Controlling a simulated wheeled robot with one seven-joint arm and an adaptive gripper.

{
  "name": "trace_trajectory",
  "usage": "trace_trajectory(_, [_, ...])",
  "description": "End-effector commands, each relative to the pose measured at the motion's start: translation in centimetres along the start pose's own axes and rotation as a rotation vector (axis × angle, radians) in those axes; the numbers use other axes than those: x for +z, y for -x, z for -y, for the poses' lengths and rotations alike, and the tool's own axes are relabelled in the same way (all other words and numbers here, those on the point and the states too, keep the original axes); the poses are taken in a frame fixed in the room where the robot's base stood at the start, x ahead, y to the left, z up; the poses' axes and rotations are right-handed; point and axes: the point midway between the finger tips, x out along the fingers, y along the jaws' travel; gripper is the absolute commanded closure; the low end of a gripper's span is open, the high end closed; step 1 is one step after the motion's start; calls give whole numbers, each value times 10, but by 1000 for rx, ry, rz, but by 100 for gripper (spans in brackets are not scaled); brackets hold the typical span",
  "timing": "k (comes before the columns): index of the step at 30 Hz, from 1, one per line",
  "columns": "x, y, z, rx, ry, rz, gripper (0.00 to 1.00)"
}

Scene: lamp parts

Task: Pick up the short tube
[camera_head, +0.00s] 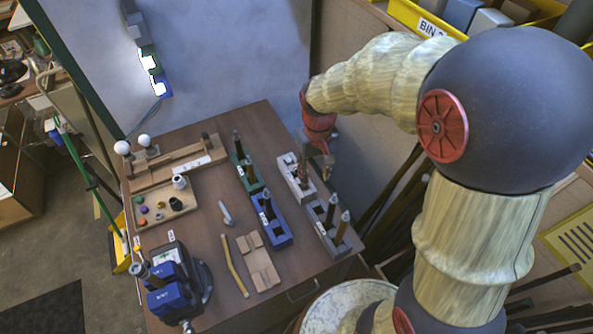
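Several dark tubes stand upright in small block racks on the wooden table (205,255). I cannot tell for sure which is the short tube. One dark tube (303,174) stands in the white rack (289,185), close beside my gripper. My gripper (327,165) hangs at the right end of the white rack, pointing down. Its fingers are small and partly hidden by its red wrist, so its opening and any contact are unclear.
A blue vise (175,290) stands at the front left. A wooden tray (152,216) holds small coloured parts. A yellow curved tube (234,268), a grey-white piece (226,212) and a wooden block (262,267) lie mid-table. A grey panel (225,60) rises behind.

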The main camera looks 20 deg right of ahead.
Motion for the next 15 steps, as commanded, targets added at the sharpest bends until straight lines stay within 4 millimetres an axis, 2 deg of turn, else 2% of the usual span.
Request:
trace_trajectory(9, [-78, -81, -3, -4, 38, 94, 61])
trace_trajectory(15, [-131, -132, -4, -6, 73, 88, 61])
